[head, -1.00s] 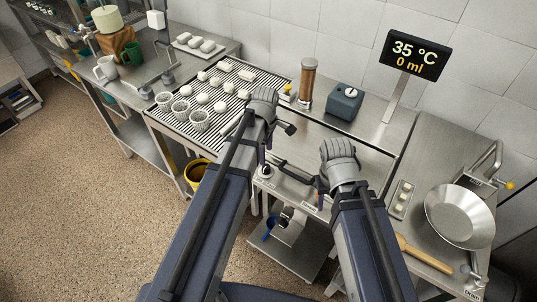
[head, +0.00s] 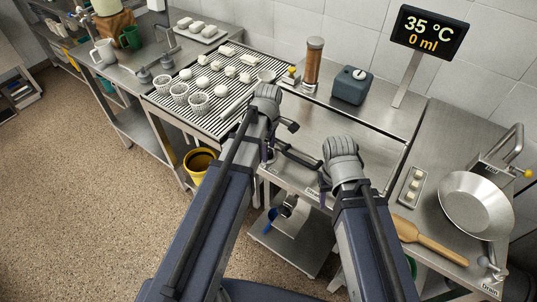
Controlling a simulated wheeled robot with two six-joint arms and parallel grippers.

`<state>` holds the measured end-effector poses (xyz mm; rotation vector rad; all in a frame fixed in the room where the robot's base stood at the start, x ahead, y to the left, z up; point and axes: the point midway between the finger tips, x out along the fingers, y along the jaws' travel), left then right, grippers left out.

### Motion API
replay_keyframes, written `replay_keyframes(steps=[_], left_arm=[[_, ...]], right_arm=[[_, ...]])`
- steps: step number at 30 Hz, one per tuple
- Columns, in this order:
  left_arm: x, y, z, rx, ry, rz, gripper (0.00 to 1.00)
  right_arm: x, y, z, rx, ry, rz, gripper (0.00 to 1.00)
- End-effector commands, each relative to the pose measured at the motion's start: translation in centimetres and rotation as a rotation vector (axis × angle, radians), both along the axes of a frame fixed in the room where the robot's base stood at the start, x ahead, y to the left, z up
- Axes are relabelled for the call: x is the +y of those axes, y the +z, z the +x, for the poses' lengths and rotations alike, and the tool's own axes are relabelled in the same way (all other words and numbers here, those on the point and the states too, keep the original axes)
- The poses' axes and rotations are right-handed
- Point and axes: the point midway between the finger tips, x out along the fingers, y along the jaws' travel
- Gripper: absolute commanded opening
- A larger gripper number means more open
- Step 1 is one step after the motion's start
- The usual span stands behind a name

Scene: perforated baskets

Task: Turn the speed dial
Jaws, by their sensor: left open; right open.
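A small blue-grey box (head: 352,86) with a pale round dial (head: 360,75) on its top stands at the back of the steel counter, right of centre. It is the only clear dial in view; I cannot read any marking on it. My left gripper (head: 290,126) is over the counter near the right edge of the slatted rack, open, with its fingers small and partly hidden by the wrist. My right gripper (head: 287,150) is over the counter's front part, also open and partly hidden. Both are well in front of the box and apart from it.
A tall brown-filled cylinder (head: 313,64) stands left of the box. A display (head: 432,32) reads 35 °C and 0 ml. The slatted rack (head: 225,112) holds white pieces and cups. A metal pan (head: 477,204) and wooden paddle (head: 425,238) lie right. The sunken counter middle is clear.

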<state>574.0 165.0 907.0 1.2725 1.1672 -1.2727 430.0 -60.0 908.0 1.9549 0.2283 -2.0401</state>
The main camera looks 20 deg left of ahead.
Motion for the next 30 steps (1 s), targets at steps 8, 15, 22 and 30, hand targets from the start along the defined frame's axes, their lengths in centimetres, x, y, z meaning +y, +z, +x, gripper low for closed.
replay_keyframes(steps=[8,15,22,30], left_arm=[[0.0,-0.33,0.0,0.0,0.0,0.0,0.7],[0.0,-0.34,0.0,0.0,0.0,0.0,0.49],[0.0,-0.34,0.0,0.0,0.0,0.0,0.23],[0.0,-0.34,-0.01,0.0,0.0,0.0,0.0]], right_arm=[[0.0,-0.33,0.0,0.0,0.0,0.0,0.5],[0.0,-0.33,0.0,0.0,0.0,0.0,0.5],[0.0,-0.34,0.0,0.0,0.0,0.0,0.5],[0.0,-0.34,0.0,0.0,0.0,0.0,0.5]])
